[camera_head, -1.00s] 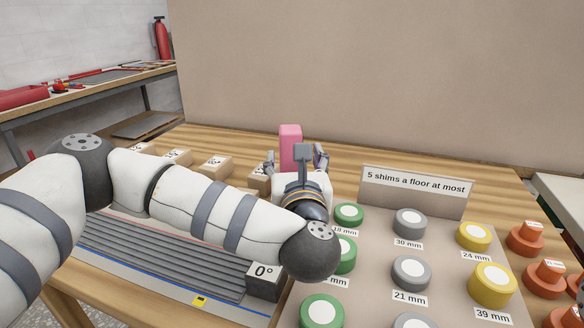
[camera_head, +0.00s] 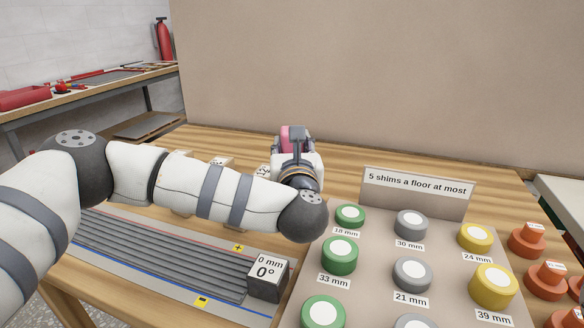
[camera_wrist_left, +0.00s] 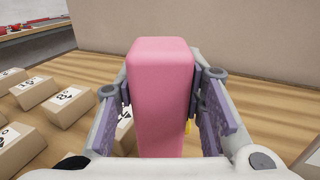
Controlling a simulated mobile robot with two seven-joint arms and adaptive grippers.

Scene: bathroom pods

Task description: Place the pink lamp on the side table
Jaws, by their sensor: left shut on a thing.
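A pink upright block (camera_wrist_left: 160,95) with rounded edges stands between the fingers of my left gripper (camera_wrist_left: 165,100). The gripper is shut on it from both sides. In the head view only the upper part of the pink block (camera_head: 291,133) shows behind my left gripper (camera_head: 293,140); my wrist hides the rest. The block looks upright, but I cannot tell whether its base touches the wooden table (camera_head: 420,155). Nothing in view looks clearly like a lamp, and I cannot tell which surface is the side table. My right gripper is not in view.
Several labelled tan blocks (camera_wrist_left: 68,105) lie left of the pink block. A board (camera_head: 375,250) of green, grey and yellow discs and a sign (camera_head: 415,192) stand right. A workbench (camera_head: 90,92) is back left.

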